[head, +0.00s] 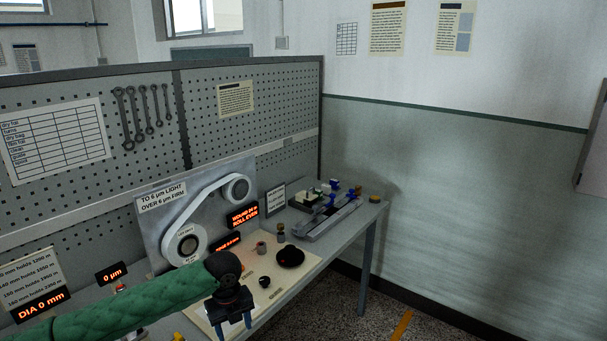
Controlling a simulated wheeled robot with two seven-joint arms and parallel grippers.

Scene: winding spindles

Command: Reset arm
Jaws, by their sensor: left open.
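My left gripper (231,322) is in the lower middle of the head view, at the end of my green-sleeved arm. It points down over the front part of the bench, with its two dark blue fingers apart and nothing seen between them. It hides part of a pale board (303,263) on the bench. My right gripper is not in view.
A winding panel (152,222) with two white rolls stands behind the board. A black disc (290,257) and small cylinders (261,248) sit on the board. A grey rail fixture (325,219) is at the bench's far right. Open floor lies right of the bench.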

